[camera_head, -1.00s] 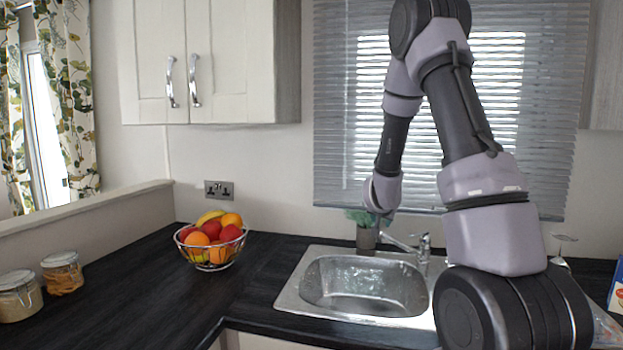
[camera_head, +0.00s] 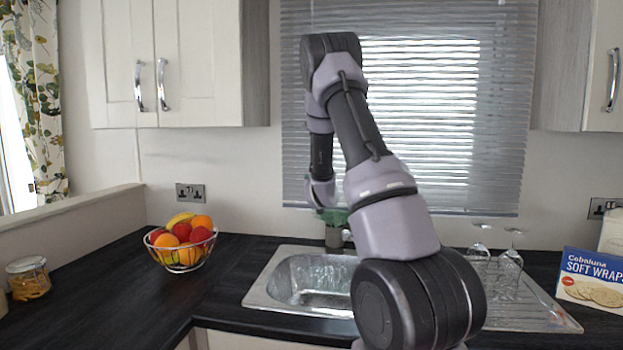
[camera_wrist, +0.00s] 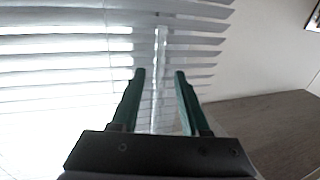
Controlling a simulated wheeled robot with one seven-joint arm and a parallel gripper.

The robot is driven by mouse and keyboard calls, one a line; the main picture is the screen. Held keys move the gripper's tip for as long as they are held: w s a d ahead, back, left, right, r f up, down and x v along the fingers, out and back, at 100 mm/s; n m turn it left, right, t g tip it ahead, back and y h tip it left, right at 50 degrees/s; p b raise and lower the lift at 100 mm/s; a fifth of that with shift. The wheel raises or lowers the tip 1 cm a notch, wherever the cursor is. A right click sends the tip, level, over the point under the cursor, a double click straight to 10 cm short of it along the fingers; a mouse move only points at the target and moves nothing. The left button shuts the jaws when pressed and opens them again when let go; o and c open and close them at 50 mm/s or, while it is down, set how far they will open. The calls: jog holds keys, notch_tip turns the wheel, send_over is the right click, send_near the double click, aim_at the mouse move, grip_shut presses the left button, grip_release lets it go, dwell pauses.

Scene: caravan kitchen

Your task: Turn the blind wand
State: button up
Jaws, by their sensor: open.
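The blind wand (camera_wrist: 160,75) is a thin, clear, upright rod hanging in front of the slats in the wrist view. My gripper (camera_wrist: 160,74) is open there, with one green finger on each side of the wand in the picture. I cannot tell how far the wand is from the fingertips in depth. The window blind (camera_head: 440,120) has grey-white slats and hangs behind my arm in the head view; it also fills the left of the wrist view (camera_wrist: 60,70). In the head view my arm hides the wand and the gripper's fingers.
Below the blind is a steel sink (camera_head: 285,300) with a small potted plant (camera_head: 334,236) behind it. Glasses (camera_head: 508,265) stand on the drainer at right, beside a wraps box (camera_head: 590,282). A fruit bowl (camera_head: 180,250) stands left. A wall cupboard (camera_head: 180,60) is upper left.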

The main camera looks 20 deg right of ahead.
jog(key=shift+x, duration=1.6)
jog(key=shift+c, duration=0.2)
grip_shut()
jog(key=shift+d+n+t+y, duration=0.25)
jog(key=shift+n+y, duration=0.85)
jog(key=shift+y, duration=0.7)
jog(key=shift+d+n+t+y, duration=0.15)
jog(key=shift+d+n+y, duration=0.1)
jog(key=shift+n+y, duration=1.2)
jog(key=shift+m+y, duration=0.25)
jog(key=shift+y, duration=0.1)
jog(key=shift+o, duration=0.2)
grip_release()
jog(key=shift+s, duration=0.1)
